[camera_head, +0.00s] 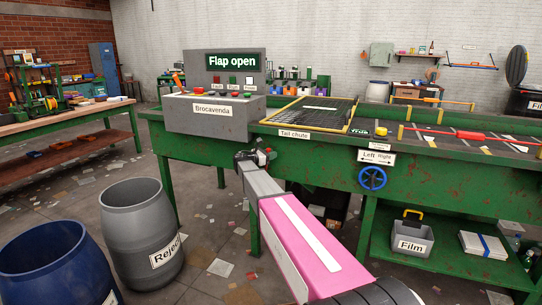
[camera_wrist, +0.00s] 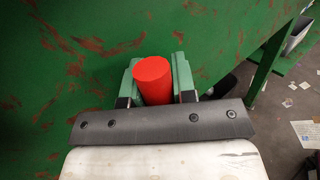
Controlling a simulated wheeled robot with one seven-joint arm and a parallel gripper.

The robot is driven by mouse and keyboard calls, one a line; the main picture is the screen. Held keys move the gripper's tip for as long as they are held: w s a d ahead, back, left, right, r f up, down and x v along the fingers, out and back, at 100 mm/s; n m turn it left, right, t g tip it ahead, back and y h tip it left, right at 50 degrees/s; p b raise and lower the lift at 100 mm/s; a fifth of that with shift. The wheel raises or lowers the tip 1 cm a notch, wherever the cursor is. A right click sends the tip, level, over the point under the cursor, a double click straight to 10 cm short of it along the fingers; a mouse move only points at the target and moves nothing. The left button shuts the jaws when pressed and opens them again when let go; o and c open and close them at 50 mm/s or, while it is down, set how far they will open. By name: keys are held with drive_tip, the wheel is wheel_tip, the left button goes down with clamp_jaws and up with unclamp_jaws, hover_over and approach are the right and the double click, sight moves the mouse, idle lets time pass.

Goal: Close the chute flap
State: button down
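The tail chute (camera_head: 293,134) is a yellow-framed opening with dark slats on the green bench. The sign (camera_head: 233,62) above the control box reads "Flap open". My gripper (camera_head: 258,158) is in front of the bench, below the chute's left end. In the wrist view, a red cylindrical handle (camera_wrist: 153,80) sits between its two fingers, which appear to touch it on both sides. A little red also shows at the fingertips in the head view. What the handle joins to is hidden.
The grey control box (camera_head: 212,129) stands left of the chute, with buttons and an orange lever (camera_head: 178,82). A blue handwheel (camera_head: 372,178) is on the bench front, right of my arm. Grey (camera_head: 137,218) and blue (camera_head: 50,262) bins stand at left.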

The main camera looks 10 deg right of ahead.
drive_tip(key=shift+w+a, duration=0.1)
drive_tip(key=shift+w+a+f+n+t+h, duration=0.1)
drive_tip(key=shift+w+a+n+t+h, duration=0.55)
drive_tip(key=shift+a+n, duration=0.5)
drive_tip(key=shift+w+a+f+n+t+h, duration=0.2)
drive_tip(key=shift+w+a+n+t, duration=0.15)
drive_tip(key=shift+w+a+n, duration=0.7)
drive_tip(key=shift+w+a+f+n+t+h, duration=0.1)
drive_tip(key=shift+w+a+n+t+h, duration=0.45)
drive_tip(key=shift+a+n, duration=0.65)
drive_tip(key=shift+w+a, duration=0.1)
drive_tip(key=shift+a, duration=0.05)
drive_tip(key=c, duration=1.2)
unclamp_jaws()
drive_tip(key=v, duration=1.1)
